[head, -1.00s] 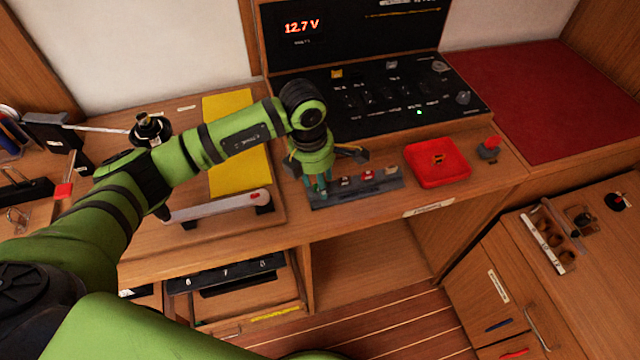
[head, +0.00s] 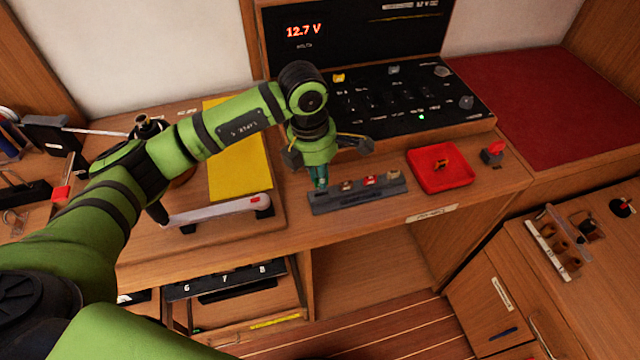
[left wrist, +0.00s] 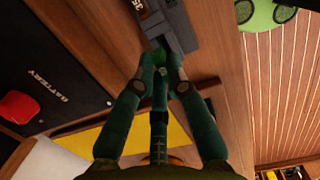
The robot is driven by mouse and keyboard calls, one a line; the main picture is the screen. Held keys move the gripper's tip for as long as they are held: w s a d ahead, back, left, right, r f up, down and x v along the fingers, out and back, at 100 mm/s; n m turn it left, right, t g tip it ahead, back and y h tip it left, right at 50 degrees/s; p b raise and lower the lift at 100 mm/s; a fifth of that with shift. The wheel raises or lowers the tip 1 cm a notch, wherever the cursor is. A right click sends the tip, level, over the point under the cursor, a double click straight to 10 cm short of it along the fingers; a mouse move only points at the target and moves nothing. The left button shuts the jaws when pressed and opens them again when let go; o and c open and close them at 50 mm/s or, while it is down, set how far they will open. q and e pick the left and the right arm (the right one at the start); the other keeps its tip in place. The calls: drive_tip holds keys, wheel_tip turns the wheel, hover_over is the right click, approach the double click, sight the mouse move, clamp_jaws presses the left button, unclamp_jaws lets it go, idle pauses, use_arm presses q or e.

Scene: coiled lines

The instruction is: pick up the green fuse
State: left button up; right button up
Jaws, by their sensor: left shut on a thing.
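The grey fuse rack (head: 340,203) lies on the wooden bench in front of the black switch panel. My left gripper (head: 319,184) points down at the rack's left end, with its fingers closed together. In the left wrist view the gripper (left wrist: 161,68) is shut on the green fuse (left wrist: 160,76), which shows as a narrow green piece between the dark green fingers. The grey rack (left wrist: 178,28) is just beyond the fingertips. In the head view the fingers hide the fuse. I cannot tell whether it is clear of its slot. My right gripper is not in view.
Several other fuses, one a red fuse (head: 369,180), stand in the rack to the right. A red tray (head: 425,180) with a small orange-brown piece is farther right. The switch panel (head: 350,125) rises behind my gripper. A yellow sheet (head: 238,172) lies to the left.

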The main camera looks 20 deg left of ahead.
use_arm(q)
drive_tip(key=d+r+b, duration=0.4)
drive_tip(key=d+r, duration=0.3)
drive_tip(key=d, duration=0.4)
drive_tip(key=shift+w+d+r, duration=0.25)
drive_tip(key=shift+d+r, duration=0.1)
drive_tip(key=shift+d, duration=0.05)
drive_tip(key=shift+a, duration=0.15)
